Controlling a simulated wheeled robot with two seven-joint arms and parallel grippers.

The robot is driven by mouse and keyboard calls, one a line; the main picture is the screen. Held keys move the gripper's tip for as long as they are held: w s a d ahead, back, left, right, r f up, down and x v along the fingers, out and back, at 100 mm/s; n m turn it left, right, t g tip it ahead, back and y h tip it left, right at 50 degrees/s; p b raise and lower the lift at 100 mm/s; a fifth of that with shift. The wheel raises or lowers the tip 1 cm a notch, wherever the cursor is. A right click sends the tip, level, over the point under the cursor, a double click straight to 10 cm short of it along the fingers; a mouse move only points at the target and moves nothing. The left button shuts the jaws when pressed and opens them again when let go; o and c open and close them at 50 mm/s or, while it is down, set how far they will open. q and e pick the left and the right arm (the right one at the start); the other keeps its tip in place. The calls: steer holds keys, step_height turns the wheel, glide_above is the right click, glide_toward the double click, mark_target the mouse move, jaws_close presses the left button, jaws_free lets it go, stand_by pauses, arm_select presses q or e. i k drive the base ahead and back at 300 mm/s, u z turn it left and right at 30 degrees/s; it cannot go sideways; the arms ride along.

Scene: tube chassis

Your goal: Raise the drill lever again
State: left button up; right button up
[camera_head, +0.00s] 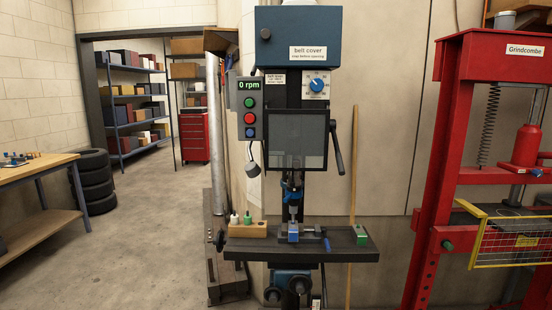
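The drill lever (337,148) is a dark bar on the right side of the drill press head. It slants down and slightly right from its upper end, with a thicker grip at the bottom. The drill press (297,35) stands in the middle with a dark blue belt cover. A grey guard (297,140) covers the front of its head. The chuck area (292,195) shows below the guard, just above a blue vise (293,232). Neither of my grippers shows in the head view, and nothing touches the lever.
The dark drill table (345,250) holds a wooden block (247,230) with small bottles and a green item (361,236). The control box (248,110) reads 0 rpm. A red press (452,110) with a yellow cage (515,240) stands right. Open floor lies left.

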mark_target(340, 167)
steer(key=u, duration=0.4)
steer(key=i, duration=0.7)
steer(key=z, duration=0.55)
steer(key=i, duration=0.6)
steer(key=z, duration=0.6)
